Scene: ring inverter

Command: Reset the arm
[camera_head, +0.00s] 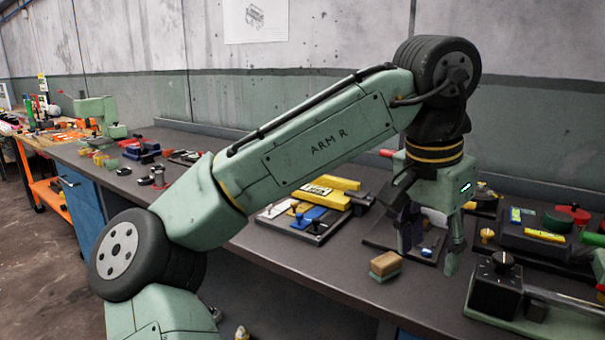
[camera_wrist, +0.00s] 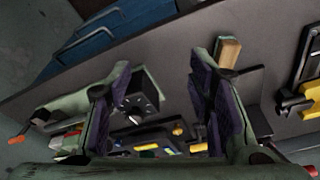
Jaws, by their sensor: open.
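My green arm marked "ARM R" reaches over the workbench from the left in the head view. My gripper (camera_head: 427,240) hangs from its end with the fingers pointing down above the bench. In the wrist view my gripper (camera_wrist: 155,110) shows two purple-padded fingers spread wide with nothing between them. A small tan-topped block (camera_head: 385,265) lies on the bench just left of the fingers. The block also shows in the wrist view (camera_wrist: 228,52), beyond the right finger and apart from it as far as I can tell.
The grey workbench (camera_head: 290,255) holds a black dial box (camera_head: 497,285) at right, a board with colored handles (camera_head: 312,222), yellow blocks (camera_head: 330,190) and a dark panel with a yellow bar (camera_head: 545,235). A wall stands behind. The bench's front strip is mostly clear.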

